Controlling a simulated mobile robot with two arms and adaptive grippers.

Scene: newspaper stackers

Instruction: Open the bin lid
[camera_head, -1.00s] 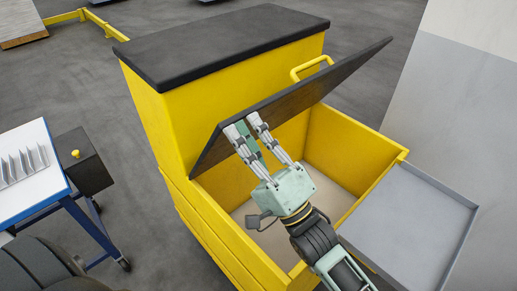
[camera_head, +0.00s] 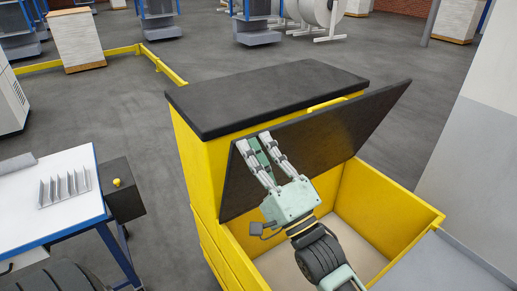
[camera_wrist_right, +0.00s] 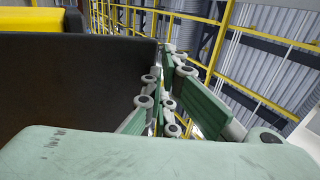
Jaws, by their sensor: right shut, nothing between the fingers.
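The yellow bin (camera_head: 210,170) stands in the middle with a black fixed top at its back. Its black lid (camera_head: 335,140) is tilted up steeply, and the pale inside of the bin shows below it. My right gripper (camera_head: 255,145) is shut and empty, with its fingers against or very close to the underside of the lid near its left edge. In the right wrist view the fingers (camera_wrist_right: 168,100) are beside the dark lid panel (camera_wrist_right: 75,80). Exact contact is hard to tell. My left gripper is not in view.
A grey tray (camera_head: 440,268) sits at the bin's right side, near a white and grey wall (camera_head: 475,150). A blue-framed table (camera_head: 50,215) with a dark box (camera_head: 122,195) stands at left. Yellow floor rails (camera_head: 165,70) and stacks lie behind. Grey floor is open between.

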